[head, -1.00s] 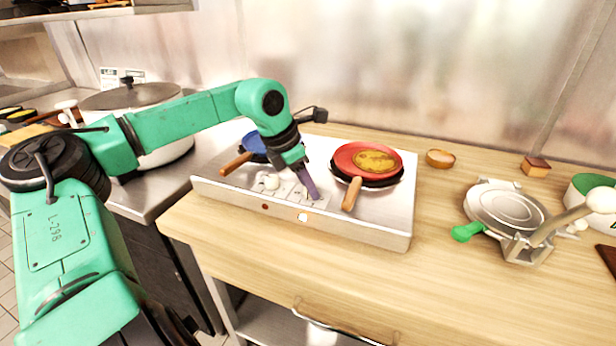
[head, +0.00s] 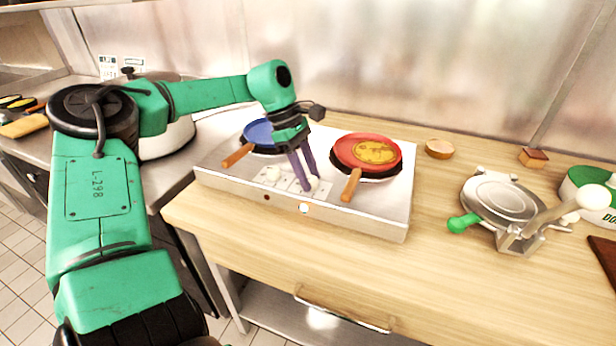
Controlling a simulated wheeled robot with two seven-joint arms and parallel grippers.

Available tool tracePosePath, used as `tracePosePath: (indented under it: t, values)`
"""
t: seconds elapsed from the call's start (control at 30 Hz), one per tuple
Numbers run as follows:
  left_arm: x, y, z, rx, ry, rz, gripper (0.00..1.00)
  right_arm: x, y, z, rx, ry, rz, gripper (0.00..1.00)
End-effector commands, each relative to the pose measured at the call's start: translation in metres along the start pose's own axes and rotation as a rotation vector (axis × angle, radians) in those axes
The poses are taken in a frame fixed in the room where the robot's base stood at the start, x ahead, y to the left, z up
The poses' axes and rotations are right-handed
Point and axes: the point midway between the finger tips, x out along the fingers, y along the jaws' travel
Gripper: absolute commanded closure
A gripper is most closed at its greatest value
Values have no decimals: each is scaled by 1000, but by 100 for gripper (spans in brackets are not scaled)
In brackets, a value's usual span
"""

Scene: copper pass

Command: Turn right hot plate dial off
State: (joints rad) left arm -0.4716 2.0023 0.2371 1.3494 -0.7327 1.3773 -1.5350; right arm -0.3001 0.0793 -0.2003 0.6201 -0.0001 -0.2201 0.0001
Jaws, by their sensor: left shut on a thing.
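The hot plate (head: 232,181) is a wide silver unit on the wooden counter. Its left white dial (head: 272,173) is in plain view. The right white dial (head: 314,182) shows partly at my left gripper's fingertips. My left gripper (head: 304,187) reaches down from above with its purple fingers shut on the right dial. On the front face, the left light (head: 266,197) is dark red and the right light (head: 304,208) glows bright. My right gripper is not in view.
A blue pan (head: 258,132) sits on the left plate, close to my left gripper. A red pan (head: 352,147) with a yellow-brown round food (head: 375,152) sits on the right plate. A waffle-type press (head: 495,200) stands at right. The front counter strip is clear.

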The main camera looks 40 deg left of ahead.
Motion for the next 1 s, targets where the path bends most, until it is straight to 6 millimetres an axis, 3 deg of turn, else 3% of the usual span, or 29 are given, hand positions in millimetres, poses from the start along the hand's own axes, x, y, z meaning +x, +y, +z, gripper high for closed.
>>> tracePosePath:
  t: [0.6,1.0]
  values:
    - [2,3,0,488,4,-208,100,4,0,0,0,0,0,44]
    - [2,3,0,618,2,-261,100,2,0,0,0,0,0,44]
